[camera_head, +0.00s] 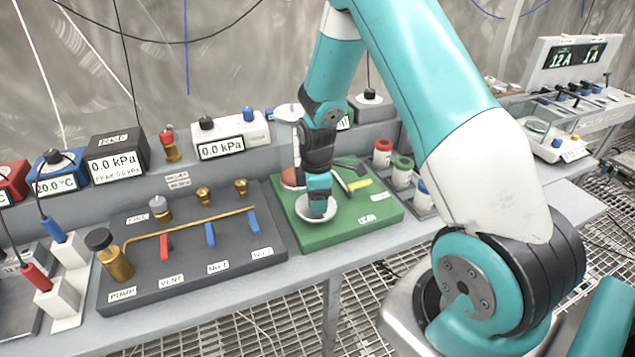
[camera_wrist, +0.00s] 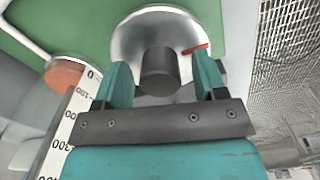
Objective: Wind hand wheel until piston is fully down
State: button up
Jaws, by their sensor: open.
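The hand wheel is a silver disc (camera_head: 303,211) on the green board (camera_head: 350,235). In the wrist view the wheel (camera_wrist: 135,42) has a dark round hub or knob (camera_wrist: 158,68) and a red mark near its right edge. My gripper (camera_head: 319,209) is over the wheel. In the wrist view my gripper (camera_wrist: 162,70) is open, its fingers on either side of the dark knob with gaps showing. A copper-coloured round piece (camera_wrist: 65,73), perhaps the piston, sits left of the wheel by a white scale (camera_wrist: 75,120) marked from 0. My arm partly hides this in the head view.
A dark panel (camera_head: 190,275) with brass piping and red and blue levers lies left of the green board. Capped containers (camera_head: 382,155) stand right of it. Boxes with displays (camera_head: 117,157) line the back ledge. Grated floor (camera_head: 265,335) shows in front.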

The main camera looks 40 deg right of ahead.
notch_tip(320, 180, up, 17)
jog(key=b, duration=0.1)
jog(key=shift+r, duration=0.1)
dwell(0.6)
jog(key=s+a+r+m+y, duration=0.1)
jog(key=s+a+r, duration=0.1)
jog(key=s+a, duration=0.3)
jog(key=s+a+r+m+y, duration=0.1)
jog(key=s+a+r, duration=0.15)
jog(key=a, duration=0.45)
jog(key=s+a+r+m+y, duration=0.1)
jog(key=s+a, duration=0.4)
jog(key=s, duration=0.2)
jog(key=s+a+r+m+y, duration=0.1)
jog(key=s+a+m, duration=0.1)
jog(key=s+a, duration=0.3)
jog(key=s, duration=0.3)
jog(key=shift+a+r, duration=0.15)
jog(key=shift+a, duration=0.15)
jog(key=shift+w, duration=0.1)
